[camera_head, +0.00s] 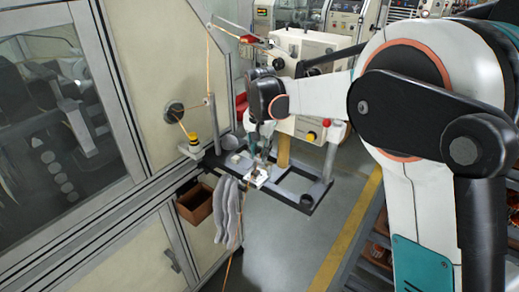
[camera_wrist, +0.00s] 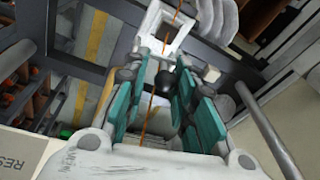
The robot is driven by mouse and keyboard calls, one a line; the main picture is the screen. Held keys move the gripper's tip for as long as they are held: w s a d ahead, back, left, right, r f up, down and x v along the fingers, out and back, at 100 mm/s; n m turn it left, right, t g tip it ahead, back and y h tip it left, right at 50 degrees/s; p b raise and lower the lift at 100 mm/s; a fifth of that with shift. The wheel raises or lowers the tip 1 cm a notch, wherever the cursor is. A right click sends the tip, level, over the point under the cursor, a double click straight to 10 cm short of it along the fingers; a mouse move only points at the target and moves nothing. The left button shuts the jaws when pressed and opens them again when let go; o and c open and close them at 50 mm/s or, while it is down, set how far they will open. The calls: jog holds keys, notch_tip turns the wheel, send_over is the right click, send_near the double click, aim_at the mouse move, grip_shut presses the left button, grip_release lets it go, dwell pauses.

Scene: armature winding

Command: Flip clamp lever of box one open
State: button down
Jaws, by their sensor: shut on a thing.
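My gripper (camera_head: 263,150) reaches down to the dark work frame in the head view, just above a small white box (camera_head: 258,176). In the wrist view my gripper (camera_wrist: 160,78) has its teal pads on either side of a small dark knob (camera_wrist: 166,80), which looks like the end of the clamp lever. The jaws are shut on it, though the contact is partly hidden. The white box (camera_wrist: 152,22) with a square opening lies just beyond the fingertips. A thin copper wire (camera_wrist: 156,75) runs over it and between the fingers. I cannot tell how far the lever is turned.
The dark frame (camera_head: 303,207) has an open rectangle to the right of the white box. Grey gloves (camera_head: 228,212) hang at its left front, beside a brown bin (camera_head: 195,203). A wire guide wheel (camera_head: 174,112) is on the cream machine. Grey posts flank the frame.

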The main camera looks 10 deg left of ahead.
jog(key=shift+a, duration=0.2)
jog(key=c, duration=1.7)
grip_release()
jog(key=shift+o, duration=1.1)
jog(key=shift+w+a+f, duration=0.2)
jog(key=shift+a, duration=0.05)
jog(key=shift+d, duration=0.1)
jog(key=shift+r, duration=0.1)
jog(key=shift+d+r, duration=0.1)
jog(key=shift+r, duration=0.05)
notch_tip(320, 180, up, 12)
jog(key=s, duration=0.2)
jog(key=shift+d+f, duration=0.15)
jog(key=shift+f, duration=0.1)
